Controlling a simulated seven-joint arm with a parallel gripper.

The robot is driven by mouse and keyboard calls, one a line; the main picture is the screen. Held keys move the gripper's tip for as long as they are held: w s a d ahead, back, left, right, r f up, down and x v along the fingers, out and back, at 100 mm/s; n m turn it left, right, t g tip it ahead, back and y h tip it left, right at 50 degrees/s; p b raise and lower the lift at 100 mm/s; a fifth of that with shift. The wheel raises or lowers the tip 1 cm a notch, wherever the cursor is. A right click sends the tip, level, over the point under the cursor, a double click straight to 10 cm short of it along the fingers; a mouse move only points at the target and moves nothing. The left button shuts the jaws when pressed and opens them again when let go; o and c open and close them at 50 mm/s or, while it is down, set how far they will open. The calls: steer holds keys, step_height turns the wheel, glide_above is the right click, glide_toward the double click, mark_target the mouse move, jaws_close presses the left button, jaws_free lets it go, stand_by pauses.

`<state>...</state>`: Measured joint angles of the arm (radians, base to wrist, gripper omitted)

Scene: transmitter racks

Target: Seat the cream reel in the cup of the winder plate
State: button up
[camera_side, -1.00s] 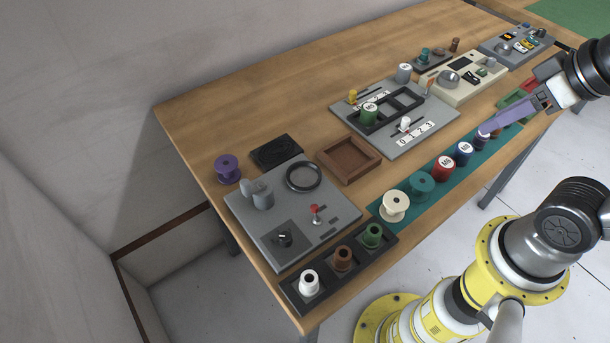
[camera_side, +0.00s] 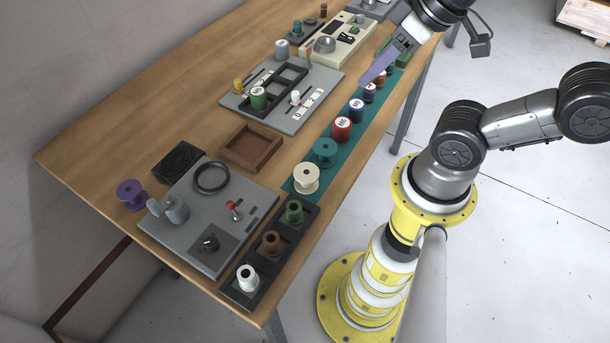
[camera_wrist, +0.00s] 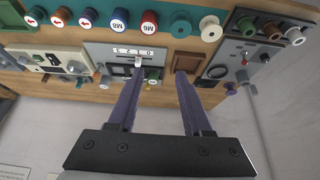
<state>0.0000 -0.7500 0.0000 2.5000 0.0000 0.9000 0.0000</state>
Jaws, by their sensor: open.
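The cream reel (camera_side: 306,179) stands upright on the teal mat, at its near end beside the teal reel. It also shows at the top of the wrist view (camera_wrist: 210,28). The grey winder plate (camera_side: 184,236) lies left of it, with a black round ring (camera_side: 211,177) that looks like the cup; nothing shows inside it. The plate is at the right in the wrist view (camera_wrist: 237,52). My gripper (camera_side: 368,78) is open and empty, its purple fingers above the far part of the mat, well away from the cream reel. Both fingers (camera_wrist: 158,75) show in the wrist view.
A teal reel (camera_side: 325,152), a red reel (camera_side: 342,129) and darker reels line the mat (camera_side: 347,153). A black rack (camera_side: 257,272) with white, brown and green spools borders the plate. A brown tray (camera_side: 251,147), purple reel (camera_side: 131,194) and grey lever post (camera_side: 176,208) stand nearby.

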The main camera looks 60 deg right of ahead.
steer(key=o, duration=0.7)
steer(key=shift+o, duration=0.2)
steer(key=n+g, duration=0.6)
steer(key=n, duration=1.2)
glide_above(306, 172)
step_height(306, 172, down, 6)
step_height(306, 172, down, 13)
steer(key=shift+f, duration=0.15)
